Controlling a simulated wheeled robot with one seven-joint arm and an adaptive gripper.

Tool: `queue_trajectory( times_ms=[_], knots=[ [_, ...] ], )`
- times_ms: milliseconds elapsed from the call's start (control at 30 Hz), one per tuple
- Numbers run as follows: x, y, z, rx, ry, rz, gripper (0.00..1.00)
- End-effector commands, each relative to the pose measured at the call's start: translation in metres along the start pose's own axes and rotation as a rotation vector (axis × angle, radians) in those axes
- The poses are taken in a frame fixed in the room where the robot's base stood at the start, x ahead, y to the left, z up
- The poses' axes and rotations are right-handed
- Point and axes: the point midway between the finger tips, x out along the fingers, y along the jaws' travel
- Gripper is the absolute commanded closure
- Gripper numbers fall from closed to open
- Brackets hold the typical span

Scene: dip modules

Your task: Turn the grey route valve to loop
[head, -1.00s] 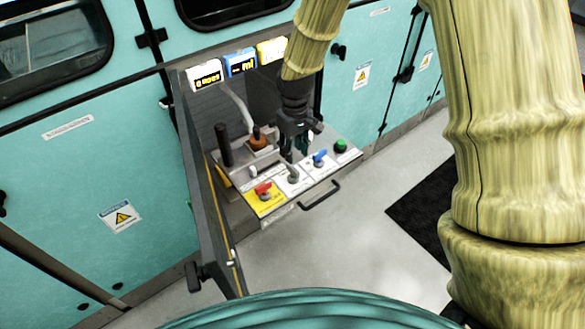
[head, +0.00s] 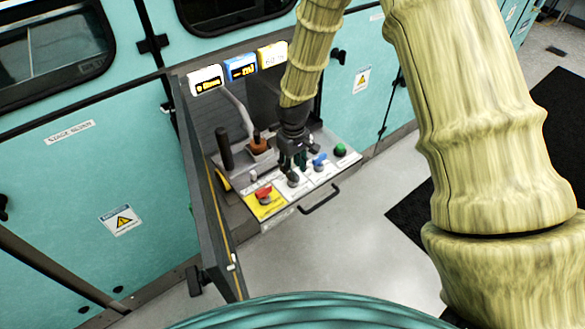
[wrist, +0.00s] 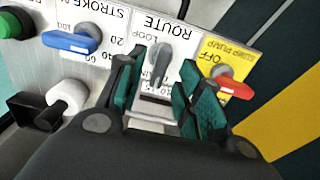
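The grey route valve (wrist: 160,62) sits on a white panel marked ROUTE in the wrist view. Its lever points down the picture, towards my palm. The LOOP label (wrist: 138,38) shows upside down to the left of the valve. My gripper (wrist: 159,72) is open, with one green-padded finger on each side of the lever and a visible gap to each. In the head view my gripper (head: 294,163) is over the control shelf, just above the grey valve (head: 293,180); the fingers partly cover the panel there.
A red valve (wrist: 236,88) on the yellow SUMP PUMP panel is close to the right finger. A blue valve (wrist: 72,42) and a green button (wrist: 14,24) are to the left. In the head view, a brown-based lever (head: 258,145) and an open door (head: 208,200) stand to the left.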

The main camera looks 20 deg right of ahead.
Motion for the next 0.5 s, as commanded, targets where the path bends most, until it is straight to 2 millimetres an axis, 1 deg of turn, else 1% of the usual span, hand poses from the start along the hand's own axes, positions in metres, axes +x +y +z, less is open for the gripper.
queue_trajectory(
  times_ms=[100, 200, 500],
  knots=[
    [0.01, 0.0, 0.0, 0.0, 0.0, 0.0, 0.64],
    [0.015, 0.0, 0.0, 0.0, 0.0, 0.0, 0.64],
    [0.019, 0.0, 0.0, 0.0, 0.0, 0.0, 0.64]
  ],
)
